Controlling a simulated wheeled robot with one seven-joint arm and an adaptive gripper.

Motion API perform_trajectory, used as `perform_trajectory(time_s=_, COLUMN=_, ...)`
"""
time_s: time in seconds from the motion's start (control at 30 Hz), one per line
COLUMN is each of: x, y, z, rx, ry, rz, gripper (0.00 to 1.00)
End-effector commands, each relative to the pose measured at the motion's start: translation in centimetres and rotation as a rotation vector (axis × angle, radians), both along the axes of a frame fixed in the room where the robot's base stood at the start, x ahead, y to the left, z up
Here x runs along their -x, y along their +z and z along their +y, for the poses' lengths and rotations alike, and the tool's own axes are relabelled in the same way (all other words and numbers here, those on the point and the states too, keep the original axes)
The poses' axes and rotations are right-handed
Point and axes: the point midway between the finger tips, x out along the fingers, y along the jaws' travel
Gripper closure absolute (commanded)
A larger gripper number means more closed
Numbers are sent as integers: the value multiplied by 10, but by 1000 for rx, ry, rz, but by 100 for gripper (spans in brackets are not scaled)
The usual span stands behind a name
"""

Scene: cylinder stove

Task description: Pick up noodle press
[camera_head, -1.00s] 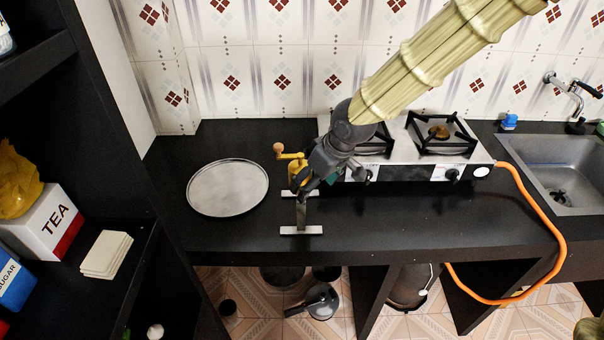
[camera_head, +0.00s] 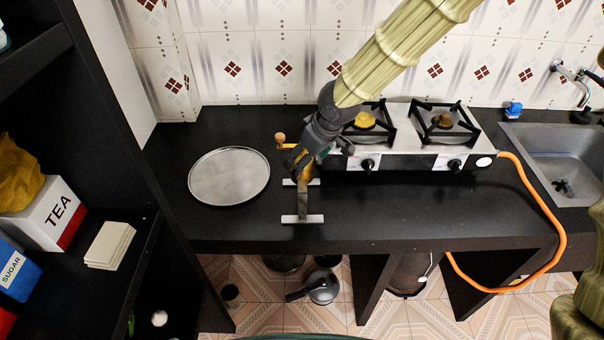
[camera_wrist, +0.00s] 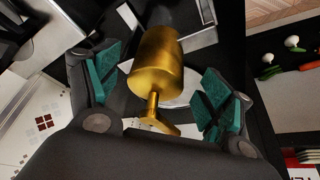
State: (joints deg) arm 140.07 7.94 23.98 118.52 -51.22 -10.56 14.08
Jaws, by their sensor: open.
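The noodle press stands on the black counter, left of the stove. In the head view its crank knob (camera_head: 279,137) and metal stand (camera_head: 302,219) show, while my gripper (camera_head: 300,162) hides much of its yellow body. In the wrist view the gold cylinder body (camera_wrist: 157,68) of the press lies between the two teal-padded fingers of my gripper (camera_wrist: 160,95). The fingers are open, with a visible gap on the right side; whether the left finger touches the cylinder I cannot tell.
A round metal plate (camera_head: 229,176) lies left of the press. The two-burner stove (camera_head: 400,150) stands close on the right, with an orange hose (camera_head: 548,215) from its side. The front right counter is clear. A dark shelf (camera_head: 110,240) stands at the left.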

Motion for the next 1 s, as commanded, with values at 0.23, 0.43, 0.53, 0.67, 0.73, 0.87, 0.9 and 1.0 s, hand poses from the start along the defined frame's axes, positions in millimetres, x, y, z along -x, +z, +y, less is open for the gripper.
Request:
perform_trajectory(time_s=0.23, x=-10, y=-25, z=9, rx=2, ry=3, rz=1, gripper=20)
perform_trajectory(time_s=0.43, x=-14, y=-37, z=12, rx=0, ry=1, rz=0, gripper=20)
perform_trajectory(time_s=0.53, x=-14, y=-39, z=12, rx=0, ry=1, rz=-1, gripper=20)
perform_trajectory(time_s=0.67, x=-14, y=-39, z=12, rx=0, ry=1, rz=-1, gripper=20)
perform_trajectory(time_s=0.73, x=-14, y=-39, z=12, rx=0, ry=1, rz=-1, gripper=27)
perform_trajectory(time_s=0.87, x=-14, y=-39, z=12, rx=0, ry=1, rz=-1, gripper=51)
perform_trajectory(time_s=0.9, x=-14, y=-39, z=12, rx=0, ry=1, rz=0, gripper=58)
perform_trajectory(time_s=1.0, x=-14, y=-39, z=12, rx=0, ry=1, rz=0, gripper=76)
